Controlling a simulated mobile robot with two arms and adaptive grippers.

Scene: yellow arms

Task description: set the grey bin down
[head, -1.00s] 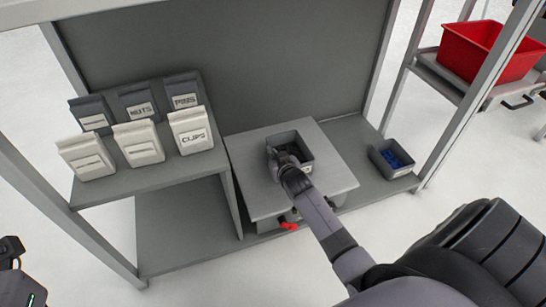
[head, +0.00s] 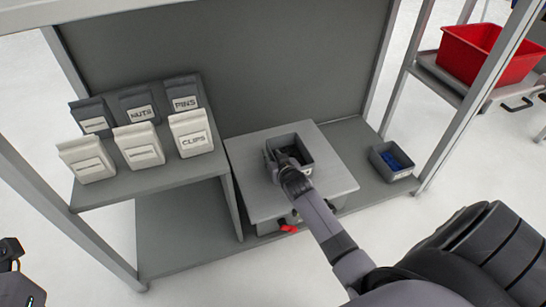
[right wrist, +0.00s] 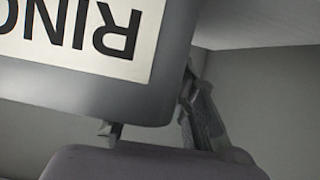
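The grey bin (head: 305,170) sits on or just over the flat top of a grey box-like stand (head: 335,185) on the lower shelf; any small gap beneath it is hidden. It is level and has dark contents. My right gripper (head: 281,162) is at its near left corner. In the right wrist view the bin (right wrist: 100,95) shows an upside-down label reading "RING". The right gripper's fingers (right wrist: 150,120) are on either side of the bin's corner, one partly hidden behind it. Whether they press on the wall is unclear. Part of my left gripper (head: 12,250) shows at the left edge.
Dark and white labelled bins, including nuts (head: 141,112), pins (head: 186,104) and clips (head: 192,142), stand on the raised left shelf. A small bin with blue parts (head: 377,163) is right of the stand. A red crate (head: 460,52) is farther right. A back panel rises behind.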

